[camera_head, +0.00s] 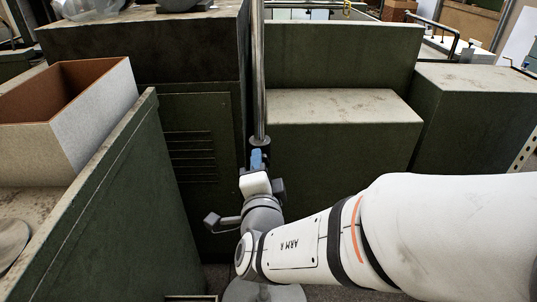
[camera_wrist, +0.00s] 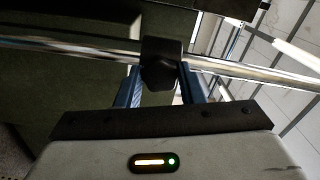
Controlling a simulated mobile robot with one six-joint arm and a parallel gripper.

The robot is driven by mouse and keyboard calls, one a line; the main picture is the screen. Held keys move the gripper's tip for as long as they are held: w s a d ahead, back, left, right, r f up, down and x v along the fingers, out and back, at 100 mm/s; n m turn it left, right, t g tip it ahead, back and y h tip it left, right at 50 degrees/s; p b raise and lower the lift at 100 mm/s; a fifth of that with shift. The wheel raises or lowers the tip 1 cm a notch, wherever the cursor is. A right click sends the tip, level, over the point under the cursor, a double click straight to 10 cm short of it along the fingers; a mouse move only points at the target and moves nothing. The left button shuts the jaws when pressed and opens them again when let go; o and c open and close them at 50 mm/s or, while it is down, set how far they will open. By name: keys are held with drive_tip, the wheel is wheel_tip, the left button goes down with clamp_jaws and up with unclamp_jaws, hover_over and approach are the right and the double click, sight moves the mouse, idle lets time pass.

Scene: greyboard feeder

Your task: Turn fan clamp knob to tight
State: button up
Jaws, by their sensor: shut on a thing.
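The fan clamp knob (camera_wrist: 160,74) is a dark block-shaped piece at a shiny metal rod in the wrist view. My gripper (camera_wrist: 158,82) has its two blue fingers on either side of the knob and is shut on it. In the head view my gripper (camera_head: 257,158) is at the dark clamp (camera_head: 260,143) low on the upright metal pole (camera_head: 259,75). The knob itself is hidden there behind my gripper. I cannot tell from these frames how far the knob is turned.
A dark green cabinet with vents (camera_head: 200,135) stands behind and left of the pole. Green blocks (camera_head: 340,125) stand to the right. An open brown-lined box (camera_head: 95,110) and a slanted green panel (camera_head: 110,215) are at the left.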

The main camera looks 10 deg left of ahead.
idle(0.4)
drive_tip(key=o, duration=1)
drive_tip(key=shift+s+f, duration=0.1)
drive_tip(key=b+v, duration=0.7)
drive_tip(key=b, duration=0.1)
drive_tip(key=shift+s, duration=0.35)
